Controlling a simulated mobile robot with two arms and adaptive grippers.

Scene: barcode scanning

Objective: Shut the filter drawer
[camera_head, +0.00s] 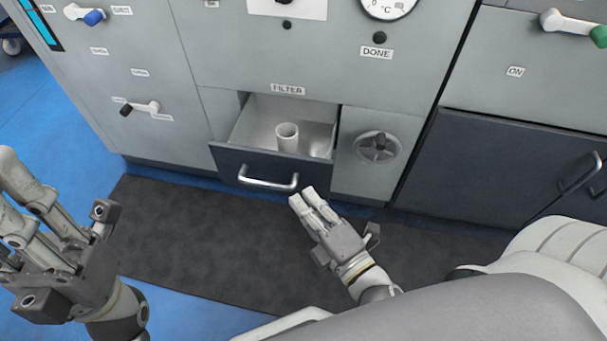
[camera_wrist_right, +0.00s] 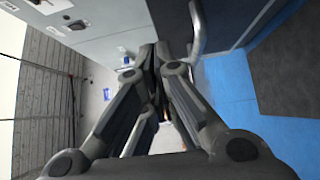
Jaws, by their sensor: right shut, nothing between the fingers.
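The filter drawer (camera_head: 262,168) stands pulled out under the FILTER label in the head view, with a dark front and a silver bar handle (camera_head: 268,180). A white cylinder (camera_head: 287,137) stands upright inside it. My right gripper (camera_head: 312,198) is shut and empty, just in front of the drawer's right front corner, near the handle's right end. In the right wrist view the closed fingers (camera_wrist_right: 165,65) point toward the cabinet, beside the handle (camera_wrist_right: 196,35). Whether they touch the drawer front I cannot tell. My left gripper (camera_head: 40,205) is at the left, with its fingers apart, away from the drawer.
A valve wheel (camera_head: 377,148) sits on the panel right of the drawer. A dark cabinet door (camera_head: 490,165) is farther right. A black mat (camera_head: 185,225) lies on the blue floor before the cabinet. Levers and a gauge (camera_head: 388,5) are above.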

